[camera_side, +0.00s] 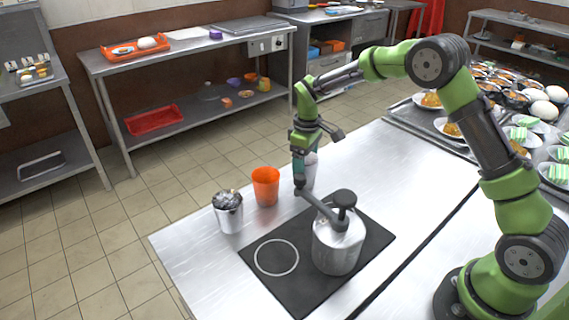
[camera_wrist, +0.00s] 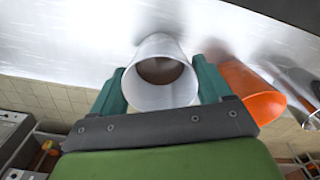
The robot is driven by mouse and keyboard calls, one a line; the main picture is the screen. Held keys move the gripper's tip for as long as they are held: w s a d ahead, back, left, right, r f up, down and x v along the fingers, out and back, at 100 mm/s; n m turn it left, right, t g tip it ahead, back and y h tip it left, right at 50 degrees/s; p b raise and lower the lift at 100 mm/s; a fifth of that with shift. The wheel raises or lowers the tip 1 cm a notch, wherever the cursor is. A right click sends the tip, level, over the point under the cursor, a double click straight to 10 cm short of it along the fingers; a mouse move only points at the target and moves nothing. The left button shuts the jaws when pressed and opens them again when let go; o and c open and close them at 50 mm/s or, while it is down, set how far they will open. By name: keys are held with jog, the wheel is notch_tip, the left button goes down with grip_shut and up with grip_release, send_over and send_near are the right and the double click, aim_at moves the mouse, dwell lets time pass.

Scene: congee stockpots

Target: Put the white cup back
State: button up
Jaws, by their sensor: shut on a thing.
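The white cup (camera_wrist: 160,94) is between the two teal fingers of my gripper (camera_wrist: 161,86) in the wrist view, and the jaws are shut on it. Its mouth faces the camera and its inside looks shadowed. In the side view the white cup (camera_side: 310,172) is partly hidden behind my gripper (camera_side: 300,170). It is right of the orange cup (camera_side: 265,186), behind the pump pot. I cannot tell whether its base touches the metal table. The orange cup also shows just right of my gripper in the wrist view (camera_wrist: 250,92).
A metal pump pot (camera_side: 338,248) stands on a black mat (camera_side: 262,285) with a white ring, its spout reaching toward my gripper. A metal container (camera_side: 229,214) with shiny contents stands left of the orange cup. Plates of food crowd the right.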

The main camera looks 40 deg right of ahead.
jog(key=shift+f, duration=0.15)
jog(key=o, duration=1.2)
jog(key=shift+c, duration=0.2)
